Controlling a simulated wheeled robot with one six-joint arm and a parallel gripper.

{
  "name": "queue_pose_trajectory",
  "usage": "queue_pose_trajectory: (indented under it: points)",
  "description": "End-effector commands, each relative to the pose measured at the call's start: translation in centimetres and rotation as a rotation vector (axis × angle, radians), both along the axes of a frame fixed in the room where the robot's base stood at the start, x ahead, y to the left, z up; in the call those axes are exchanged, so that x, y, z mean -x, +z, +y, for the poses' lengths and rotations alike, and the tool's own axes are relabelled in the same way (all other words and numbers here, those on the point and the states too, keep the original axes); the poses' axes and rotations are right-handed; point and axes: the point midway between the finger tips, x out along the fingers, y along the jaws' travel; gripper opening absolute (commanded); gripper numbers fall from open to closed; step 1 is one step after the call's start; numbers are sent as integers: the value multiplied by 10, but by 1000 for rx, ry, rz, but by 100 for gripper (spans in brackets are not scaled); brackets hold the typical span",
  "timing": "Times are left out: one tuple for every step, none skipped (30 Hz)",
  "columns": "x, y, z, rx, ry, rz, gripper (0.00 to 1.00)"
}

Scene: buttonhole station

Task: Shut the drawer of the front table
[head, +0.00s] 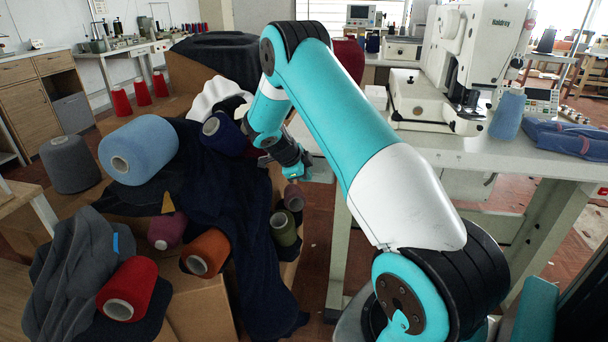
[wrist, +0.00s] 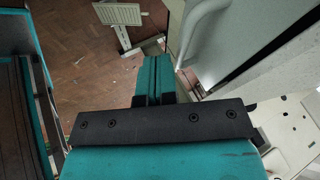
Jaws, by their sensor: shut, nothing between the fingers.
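The front table (head: 560,158) is a white-topped work table at the right in the head view, with a sewing machine on it. My gripper (head: 294,172) is left of this table, low beside the yarn pile. In the wrist view my gripper's teal fingers (wrist: 153,72) are together and empty, pointing towards the floor. Just right of them is a pale bar handle (wrist: 203,22) on a light grey panel (wrist: 245,38), which looks like the drawer. The fingers look apart from the handle. My arm hides much of the table's left side in the head view, so how far the drawer stands out cannot be told.
Cartons (head: 196,305) with dark cloth and several yarn cones, such as a light blue one (head: 150,150), crowd the left of my gripper. A white sewing machine (head: 440,105), a blue cone (head: 507,115) and folded denim (head: 570,137) are on the table. Brick-red floor (wrist: 80,55) shows below.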

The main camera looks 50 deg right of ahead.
Motion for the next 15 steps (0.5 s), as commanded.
queue_pose_trajectory:
  points:
    - [4,3,6,0,0,0,0]
    - [7,4,9,0,-2,1,0]
    - [12,6,14,0,-5,0,0]
    - [15,8,18,0,-8,0,0]
    - [13,17,21,2,-8,-5,0]
    - [11,26,27,1,-8,-6,0]
    - [11,32,31,2,-8,-5,0]
    - [10,38,36,2,-7,-6,0]
    - [8,46,42,1,-5,-5,0]
    - [7,51,47,1,-3,-6,0]
    - [7,56,52,1,-2,-5,0]
    - [6,63,57,1,-1,-4,0]
    - [5,67,60,1,-1,-4,0]
    - [5,71,63,1,-1,-3,0]
    - [5,76,66,1,-1,-3,0]
